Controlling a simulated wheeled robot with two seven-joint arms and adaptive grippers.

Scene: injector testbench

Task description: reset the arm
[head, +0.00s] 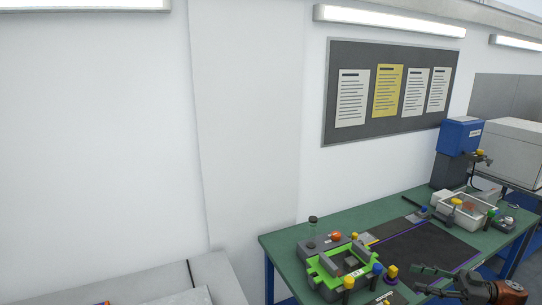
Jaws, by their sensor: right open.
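My right gripper (421,279) shows at the lower right edge of the head view, its dark fingers pointing left. It is open, with nothing seen between its fingers. An orange part of my right arm is behind it. The gripper appears in front of the green workbench (284,243), near its front edge. I cannot tell its height over the bench. My left gripper is not in view.
A bright green fixture (326,267) with grey blocks stands at the bench's near left, with coloured knobs around it. A dark mat (425,243) lies mid-bench. A notice board (333,132) hangs on the wall.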

